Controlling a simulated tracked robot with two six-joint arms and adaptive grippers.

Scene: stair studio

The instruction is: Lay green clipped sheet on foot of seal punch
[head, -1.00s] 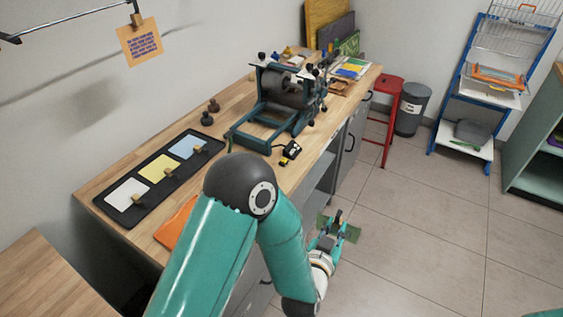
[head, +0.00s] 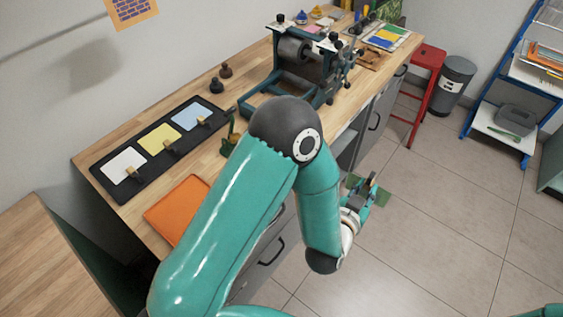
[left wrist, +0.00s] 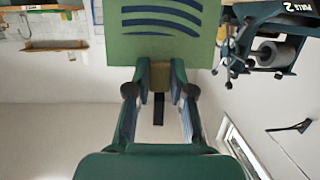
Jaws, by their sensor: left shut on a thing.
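My left gripper (head: 370,187) is shut on the green clipped sheet (head: 384,198), held out over the floor beyond the bench's front edge. In the left wrist view the green sheet (left wrist: 150,50) shows dark blue curved bands, and my left fingertips (left wrist: 160,78) close on its clip. A dark green upright object (head: 232,133) stands on the bench behind my left elbow. My right gripper is not in view.
The wooden bench (head: 140,145) carries a black tray (head: 105,188) with white, yellow and blue clipped sheets, an orange tray (head: 175,208), two dark knobs and a roller press (head: 300,62). A red stool (head: 428,75) and bin (head: 455,80) stand beyond. The near floor is clear.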

